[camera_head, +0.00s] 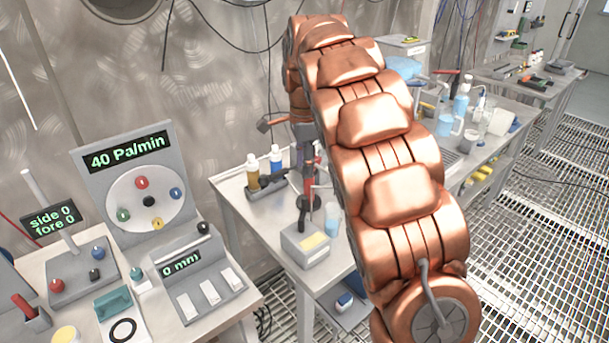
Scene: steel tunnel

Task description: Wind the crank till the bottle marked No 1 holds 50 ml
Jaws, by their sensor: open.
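A bottle with amber contents (252,172) and a pale cap stands on the middle bench, beside a blue bottle (276,160). Both stand by a dark holder. Their marks and levels are too small to read, so I cannot tell which is No 1. My copper arm reaches over the bench, and my gripper (308,188) is small at its far end, above a grey box with a yellow top (305,245). It is open. Dark and red parts crowd together there, and I cannot make out the crank or whether the gripper touches anything.
A blue-tinted beaker (332,222) stands close to the arm. On the left bench are a dial panel reading 40 Pa/min (132,180), a switch box reading 0 mm (205,280) and a small display (50,217). Right benches hold bottles and tools. Grated floor (530,220) is clear.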

